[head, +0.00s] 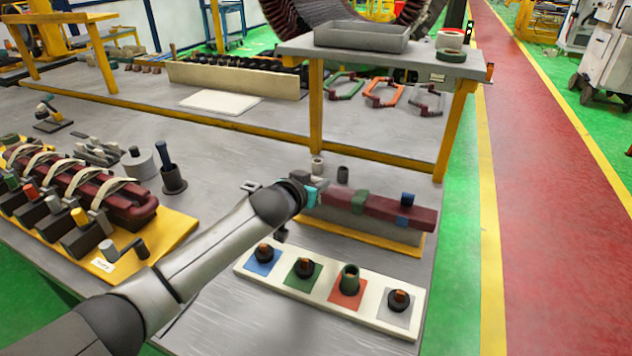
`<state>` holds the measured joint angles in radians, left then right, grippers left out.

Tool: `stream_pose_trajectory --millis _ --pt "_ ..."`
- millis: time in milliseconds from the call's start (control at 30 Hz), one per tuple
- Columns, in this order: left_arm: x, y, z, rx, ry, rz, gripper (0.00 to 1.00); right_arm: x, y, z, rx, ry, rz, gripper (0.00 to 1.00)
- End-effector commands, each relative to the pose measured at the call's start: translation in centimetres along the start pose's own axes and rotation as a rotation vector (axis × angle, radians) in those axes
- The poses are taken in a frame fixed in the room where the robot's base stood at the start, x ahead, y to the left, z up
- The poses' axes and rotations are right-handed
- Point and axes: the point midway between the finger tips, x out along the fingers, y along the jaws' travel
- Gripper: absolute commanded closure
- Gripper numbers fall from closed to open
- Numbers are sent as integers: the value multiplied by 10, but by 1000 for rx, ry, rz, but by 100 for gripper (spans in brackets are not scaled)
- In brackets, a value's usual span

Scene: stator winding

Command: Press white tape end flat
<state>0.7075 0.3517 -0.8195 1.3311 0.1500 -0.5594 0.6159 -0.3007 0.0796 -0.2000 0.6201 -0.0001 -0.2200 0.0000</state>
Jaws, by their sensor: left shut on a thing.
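A dark red coil bar (388,210) lies on a grey block with a yellow base. It has a green tape band (360,202) and a blue tape band (402,221) around it. My left gripper (313,191) is at the bar's left end, shut on that end. Its wrist hides most of the fingers and the contact. A small pale patch beside the fingers may be the white tape; I cannot make out its end or whether it lies flat. A teal part shows at the gripper. My right gripper is not in view.
In front is a white board (325,291) with several coloured squares holding dark pieces. To the left, a yellow tray (180,228) bears strapped red coils. Behind, a raised shelf (385,60) on yellow legs carries a grey bin (362,37) and tape rolls (450,40).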

Motion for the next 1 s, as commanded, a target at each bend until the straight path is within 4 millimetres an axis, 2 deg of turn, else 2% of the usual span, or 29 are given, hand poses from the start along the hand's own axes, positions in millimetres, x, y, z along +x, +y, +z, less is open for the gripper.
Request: stream_pose_trajectory --millis 167,533,1000 --pt "1 2 5 -2 27 4 100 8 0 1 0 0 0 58" --pt "1 2 13 -4 211 5 100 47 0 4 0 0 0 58" --pt "-1 1 10 -2 250 2 100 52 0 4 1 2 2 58"
